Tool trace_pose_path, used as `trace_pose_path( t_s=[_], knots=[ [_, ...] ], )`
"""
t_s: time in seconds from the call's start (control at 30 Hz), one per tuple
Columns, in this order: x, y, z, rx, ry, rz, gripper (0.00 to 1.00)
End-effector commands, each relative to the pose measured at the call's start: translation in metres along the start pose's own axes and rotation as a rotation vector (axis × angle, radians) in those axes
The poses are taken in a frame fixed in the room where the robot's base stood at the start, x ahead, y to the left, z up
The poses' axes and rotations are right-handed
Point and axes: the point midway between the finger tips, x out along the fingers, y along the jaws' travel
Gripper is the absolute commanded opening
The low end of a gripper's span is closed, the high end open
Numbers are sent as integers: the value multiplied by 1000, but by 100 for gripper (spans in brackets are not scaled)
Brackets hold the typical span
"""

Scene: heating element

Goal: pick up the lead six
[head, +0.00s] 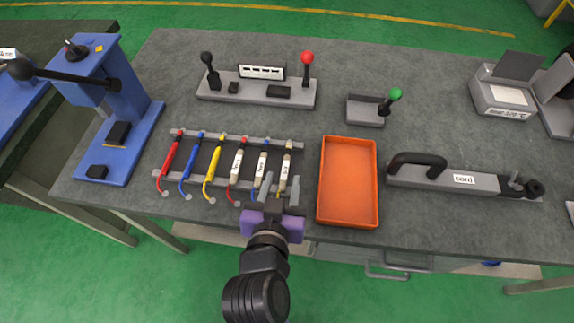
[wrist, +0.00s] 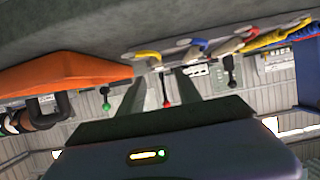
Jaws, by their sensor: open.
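Several leads lie side by side across a grey rack (head: 264,137) in the head view. Lead six (head: 286,160) is the rightmost, with a pale labelled sleeve and a yellow lower end. The yellow end shows near the top of the wrist view (wrist: 147,54). My gripper (head: 281,182) is open, with its two fingers apart near the lower part of lead six. The fingers hide part of that lower end. In the wrist view the fingers (wrist: 160,85) reach up toward the yellow end with nothing held between them. Contact with the lead cannot be told.
Lead five (head: 262,162) lies close on the left of lead six. An orange tray (head: 348,222) stands just to the right. A blue lever press (head: 136,140) is at the left, a two-lever stand (head: 225,93) behind, and a black-handled tool (head: 440,178) at the right.

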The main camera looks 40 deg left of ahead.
Motion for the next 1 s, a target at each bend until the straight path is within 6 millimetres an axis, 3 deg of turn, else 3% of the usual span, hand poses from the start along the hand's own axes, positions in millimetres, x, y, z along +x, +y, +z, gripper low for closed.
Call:
trace_pose_path(
  t_s=[0.33,0.67,0.87,1.0],
  knots=[
    [44,0,1,-2,1,0,41],
    [51,0,2,1,0,-1,41],
    [50,0,2,1,0,-1,2],
    [50,0,2,1,0,-1,0]
  ],
)
